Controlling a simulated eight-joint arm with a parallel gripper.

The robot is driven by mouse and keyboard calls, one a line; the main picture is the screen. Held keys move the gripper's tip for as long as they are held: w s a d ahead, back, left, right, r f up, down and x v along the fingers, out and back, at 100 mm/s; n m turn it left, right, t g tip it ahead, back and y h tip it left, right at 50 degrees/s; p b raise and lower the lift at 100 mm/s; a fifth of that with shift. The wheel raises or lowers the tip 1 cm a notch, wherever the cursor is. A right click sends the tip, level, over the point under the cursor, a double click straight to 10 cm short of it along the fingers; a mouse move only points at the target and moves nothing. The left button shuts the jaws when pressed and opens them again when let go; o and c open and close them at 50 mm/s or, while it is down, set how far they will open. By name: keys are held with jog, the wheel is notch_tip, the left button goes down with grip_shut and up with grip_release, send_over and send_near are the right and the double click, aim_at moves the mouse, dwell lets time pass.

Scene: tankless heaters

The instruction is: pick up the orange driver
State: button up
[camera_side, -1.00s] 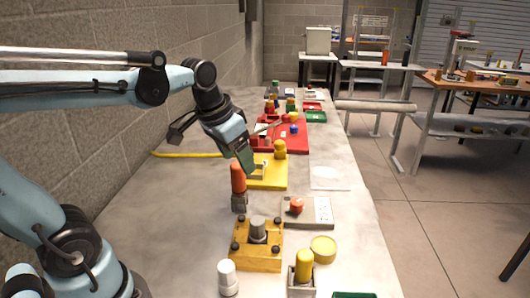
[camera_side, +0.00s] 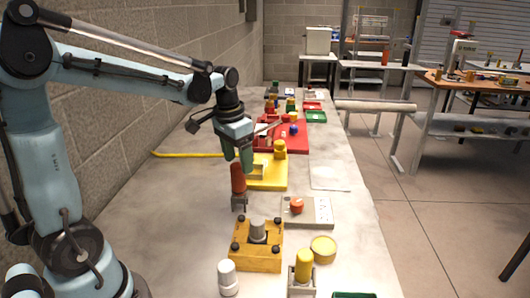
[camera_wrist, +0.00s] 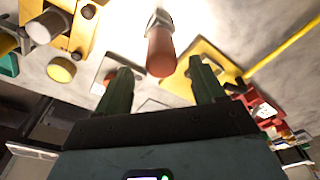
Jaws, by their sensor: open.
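The orange driver (camera_side: 238,179) stands upright with its handle up in a small grey metal holder (camera_side: 239,202) on the grey bench. In the wrist view the orange driver (camera_wrist: 160,50) appears ahead of the fingertips, sideways between them, its handle end toward me. My gripper (camera_side: 238,162) points down just above the handle, with its green fingers apart and nothing held. In the wrist view my gripper (camera_wrist: 162,78) shows both fingers spread. I cannot tell how far the tips are above the handle.
A yellow block (camera_side: 258,258) with a grey peg stands in front of the driver. A yellow plate (camera_side: 268,180) lies just behind it, and a grey plate with an orange knob (camera_side: 297,205) to its right. The concrete wall (camera_side: 120,90) is left.

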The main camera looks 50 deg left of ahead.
aim_at(239, 176)
jog(key=shift+w+a+f, duration=0.1)
jog(key=shift+f, duration=2.85)
jog(key=c, duration=1.1)
